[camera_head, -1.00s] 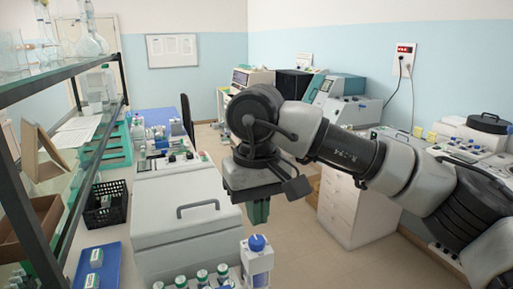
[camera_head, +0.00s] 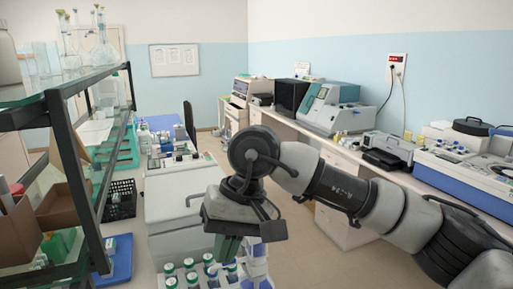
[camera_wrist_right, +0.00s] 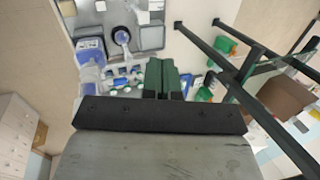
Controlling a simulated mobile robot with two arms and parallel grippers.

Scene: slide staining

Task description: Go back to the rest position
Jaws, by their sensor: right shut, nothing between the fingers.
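My right gripper (camera_head: 228,248) hangs pointing down from my right arm, which comes in from the right in the head view. Its green fingers are together with nothing between them. They also show together in the right wrist view (camera_wrist_right: 163,78). My left gripper is not in view.
A black-framed shelf (camera_head: 75,150) with glassware stands close on the left. A grey lidded box (camera_head: 170,205) stands behind the gripper. A counter with instruments (camera_head: 335,112) runs along the right wall. Open floor lies between.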

